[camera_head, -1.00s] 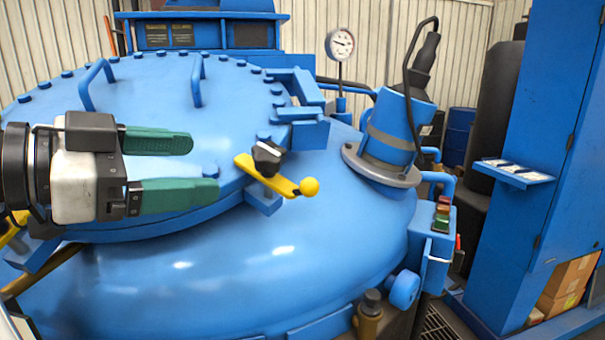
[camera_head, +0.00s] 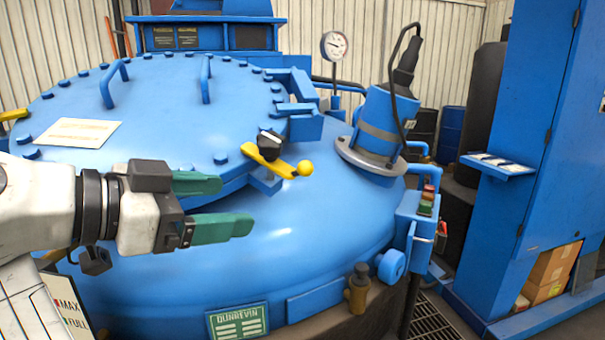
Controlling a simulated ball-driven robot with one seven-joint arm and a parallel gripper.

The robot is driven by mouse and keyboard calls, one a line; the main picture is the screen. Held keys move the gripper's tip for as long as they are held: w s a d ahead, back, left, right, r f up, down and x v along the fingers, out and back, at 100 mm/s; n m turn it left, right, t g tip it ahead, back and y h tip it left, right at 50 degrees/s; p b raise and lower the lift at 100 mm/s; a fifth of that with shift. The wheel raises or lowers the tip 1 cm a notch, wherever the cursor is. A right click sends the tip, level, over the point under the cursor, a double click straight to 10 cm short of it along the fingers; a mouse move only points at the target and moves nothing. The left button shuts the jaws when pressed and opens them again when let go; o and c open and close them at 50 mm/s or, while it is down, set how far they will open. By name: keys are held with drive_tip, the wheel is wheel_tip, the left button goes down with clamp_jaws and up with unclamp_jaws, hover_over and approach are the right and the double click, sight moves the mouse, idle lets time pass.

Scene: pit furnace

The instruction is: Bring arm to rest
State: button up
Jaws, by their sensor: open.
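My gripper (camera_head: 238,205) is at the left, in front of the blue furnace. Its two green fingers point right and stand apart, with nothing between them. My white arm comes in from the left edge. The blue furnace lid (camera_head: 160,90) lies behind and above the gripper. A yellow lever (camera_head: 268,162) with a ball end and a black knob sits on the lid's edge, right of the fingertips and apart from them. My arm hides part of the furnace's left side.
A blue angled cylinder (camera_head: 380,125) with a black cable stands on the furnace's right shoulder. A pressure gauge (camera_head: 334,45) stands behind it. A control box (camera_head: 424,210) with buttons is on the right side. A tall blue cabinet (camera_head: 540,130) with a small shelf (camera_head: 497,164) is at far right.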

drive_tip(key=w+d+f+n+g+y, duration=0.1)
drive_tip(key=w+d+f+n, duration=0.1)
drive_tip(key=d+f, duration=0.65)
drive_tip(key=w+d+f+n+g+y, duration=0.15)
drive_tip(key=d+f, duration=0.35)
drive_tip(key=f, duration=0.6)
drive_tip(key=s+d+f+n+g+y+p, duration=0.1)
drive_tip(key=s+d+f+n+g+y, duration=0.2)
drive_tip(key=d+f, duration=0.9)
drive_tip(key=s+d+f+n+g+y, duration=0.1)
drive_tip(key=s+d+f, duration=0.35)
drive_tip(key=s, duration=0.25)
drive_tip(key=s+d+f+n+g+y+p, duration=0.1)
drive_tip(key=s+d+f+n, duration=0.1)
drive_tip(key=s+d+f, duration=0.35)
drive_tip(key=s+d+f+n+g+y, duration=0.1)
drive_tip(key=s+d+f, duration=0.1)
drive_tip(key=s+f, duration=0.45)
drive_tip(key=s+n+y, duration=0.1)
drive_tip(key=s+y, duration=0.1)
drive_tip(key=s, duration=0.9)
drive_tip(key=shift+d, duration=0.25)
drive_tip(key=shift+n, duration=0.25)
